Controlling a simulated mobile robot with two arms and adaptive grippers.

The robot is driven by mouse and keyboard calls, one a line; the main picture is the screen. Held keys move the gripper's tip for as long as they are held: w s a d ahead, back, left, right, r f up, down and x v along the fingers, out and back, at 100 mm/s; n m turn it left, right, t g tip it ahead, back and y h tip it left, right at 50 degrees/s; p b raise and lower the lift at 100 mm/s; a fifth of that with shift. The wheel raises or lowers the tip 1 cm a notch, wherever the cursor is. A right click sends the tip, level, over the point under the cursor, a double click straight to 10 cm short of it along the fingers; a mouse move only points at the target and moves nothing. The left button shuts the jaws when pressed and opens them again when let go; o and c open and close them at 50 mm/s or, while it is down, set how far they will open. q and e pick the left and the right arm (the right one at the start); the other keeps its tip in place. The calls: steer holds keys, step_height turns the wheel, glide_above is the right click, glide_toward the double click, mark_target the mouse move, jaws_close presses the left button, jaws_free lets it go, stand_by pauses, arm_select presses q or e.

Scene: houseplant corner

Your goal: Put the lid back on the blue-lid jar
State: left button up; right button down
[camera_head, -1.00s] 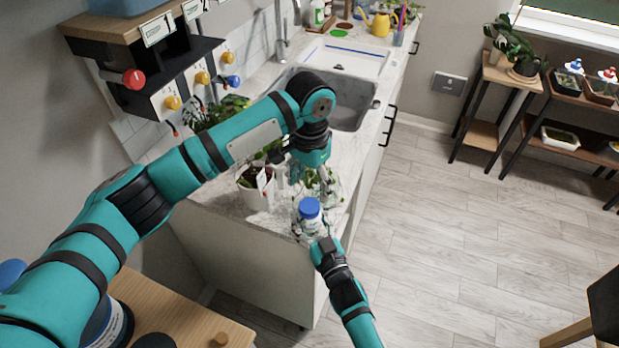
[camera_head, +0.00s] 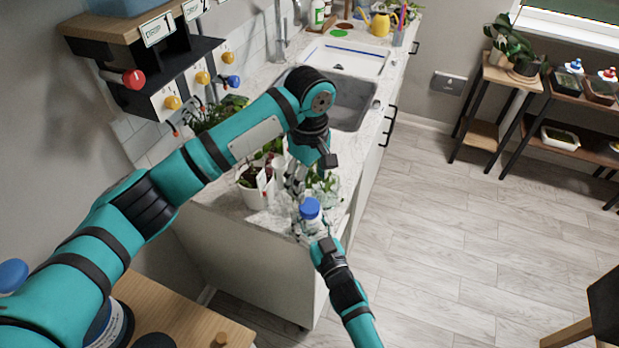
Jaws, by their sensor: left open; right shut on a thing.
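The jar (camera_head: 313,226) is clear and stands at the near end of the counter. Its blue lid (camera_head: 310,208) sits on top of it and looks level; whether it is screwed tight I cannot tell. My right gripper (camera_head: 312,236) is shut on the jar from the near side, and its fingers are partly hidden. My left gripper (camera_head: 296,184) is open, just behind and left of the lid, apart from it, with nothing seen between its fingers.
A white pot with a plant (camera_head: 256,188) stands close left of my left gripper. A leafy plant (camera_head: 322,184) is right behind the jar. The sink (camera_head: 352,105) lies farther back. The counter's right edge is close to the jar.

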mark_target(309, 205)
arm_select(q)
steer(key=shift+f, duration=0.1)
steer(key=shift+f, duration=3.95)
